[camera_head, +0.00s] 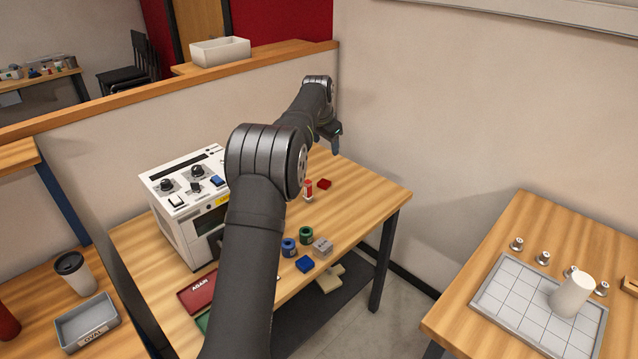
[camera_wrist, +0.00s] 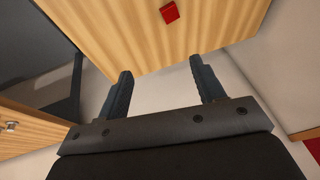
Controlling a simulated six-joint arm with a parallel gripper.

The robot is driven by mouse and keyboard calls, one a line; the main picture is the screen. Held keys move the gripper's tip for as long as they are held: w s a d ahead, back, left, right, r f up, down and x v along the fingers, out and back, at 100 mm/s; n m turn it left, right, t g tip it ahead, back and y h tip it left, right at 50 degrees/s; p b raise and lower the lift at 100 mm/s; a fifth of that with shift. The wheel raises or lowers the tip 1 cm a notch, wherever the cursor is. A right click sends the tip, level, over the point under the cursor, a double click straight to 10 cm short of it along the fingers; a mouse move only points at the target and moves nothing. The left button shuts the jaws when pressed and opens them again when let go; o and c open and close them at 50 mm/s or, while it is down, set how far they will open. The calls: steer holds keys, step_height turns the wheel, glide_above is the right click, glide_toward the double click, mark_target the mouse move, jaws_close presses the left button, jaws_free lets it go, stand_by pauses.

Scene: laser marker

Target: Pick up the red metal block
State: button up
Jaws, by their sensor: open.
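The red metal block (camera_head: 324,184) lies on the wooden table near its back right part in the head view. In the wrist view the red block (camera_wrist: 170,12) shows at the top edge, beyond the fingertips and apart from them. My gripper (camera_head: 336,141) is above the far right part of the table, higher than the block. In the wrist view my gripper (camera_wrist: 160,75) has its two dark fingers spread wide with nothing between them.
The wooden table (camera_head: 365,205) carries a white machine (camera_head: 187,200), a red-and-white item (camera_head: 308,190), green (camera_head: 306,235) and blue (camera_head: 289,246) rings, a grey block (camera_head: 322,247) and a blue block (camera_head: 305,264). A wall stands behind. The table's right end is clear.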

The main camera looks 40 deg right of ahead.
steer(key=n+g+h, duration=0.1)
steer(key=n+h, duration=0.1)
glide_toward(323, 183)
steer(key=x, duration=0.2)
steer(key=shift+f, duration=0.45)
steer(key=shift+d+x, duration=0.15)
steer(key=shift+x, duration=1.3)
steer(key=shift+d+x, duration=0.15)
steer(key=shift+x, duration=1.35)
steer(key=shift+w+a+r, duration=0.1)
steer(key=shift+r, duration=0.1)
steer(key=shift+c, duration=0.2)
steer(key=c, duration=1.1)
